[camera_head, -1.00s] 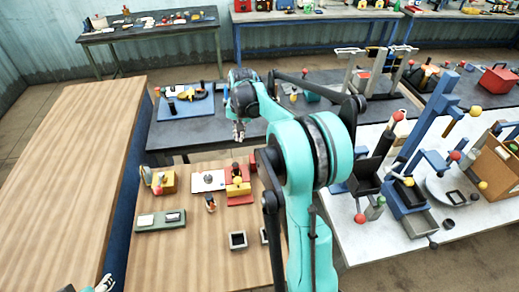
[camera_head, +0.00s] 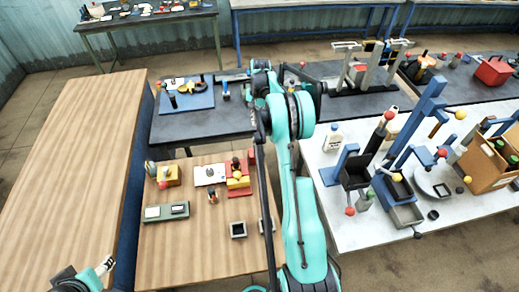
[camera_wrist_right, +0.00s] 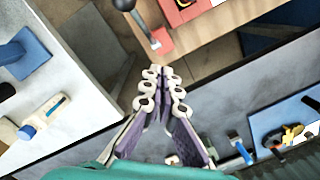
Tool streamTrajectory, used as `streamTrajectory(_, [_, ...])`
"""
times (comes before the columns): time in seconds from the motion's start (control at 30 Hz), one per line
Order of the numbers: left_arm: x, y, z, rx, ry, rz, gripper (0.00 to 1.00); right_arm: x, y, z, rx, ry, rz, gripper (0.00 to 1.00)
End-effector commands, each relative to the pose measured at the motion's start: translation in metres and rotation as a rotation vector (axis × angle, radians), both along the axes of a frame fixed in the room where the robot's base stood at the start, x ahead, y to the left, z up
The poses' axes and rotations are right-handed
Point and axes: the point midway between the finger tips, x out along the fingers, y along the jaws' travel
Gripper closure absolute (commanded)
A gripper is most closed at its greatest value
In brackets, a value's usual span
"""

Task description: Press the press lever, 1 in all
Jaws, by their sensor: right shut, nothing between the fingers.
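I cannot tell for sure which part is the press lever. On the white table a blue upright frame (camera_head: 420,118) carries a slanted arm, and a dark lever with a red ball (camera_head: 389,115) rises beside it. In the right wrist view a grey rod with a dark ball (camera_wrist_right: 124,4) ends at a red block (camera_wrist_right: 161,41) on the wooden table's edge. My right gripper (camera_wrist_right: 160,80) is shut and empty, apart from these; my arm hides it in the head view. Part of my left gripper (camera_head: 105,265) shows at the lower left edge, its jaws unclear.
A wooden table (camera_head: 185,250) holds a green tray (camera_head: 166,213), a yellow block (camera_head: 168,176) and a red-and-yellow device (camera_head: 238,181). A dark table behind bears a blue board (camera_head: 187,98). A white bottle (camera_head: 333,138) and cardboard box (camera_head: 486,160) stand on the white table.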

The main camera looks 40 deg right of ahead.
Motion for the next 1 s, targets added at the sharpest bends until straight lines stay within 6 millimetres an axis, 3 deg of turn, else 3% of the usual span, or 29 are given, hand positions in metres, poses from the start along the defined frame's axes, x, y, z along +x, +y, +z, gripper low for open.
streamTrajectory(0.37, [0.000, 0.000, -0.003, 0.000, 0.000, 0.000, 0.44, -0.005, 0.003, -0.005, -0.001, 0.000, 0.001, 1.00])
streamTrajectory(1.0, [0.000, 0.000, -0.034, 0.000, 0.000, 0.000, 0.44, -0.053, 0.030, -0.057, -0.001, 0.000, 0.001, 1.00])
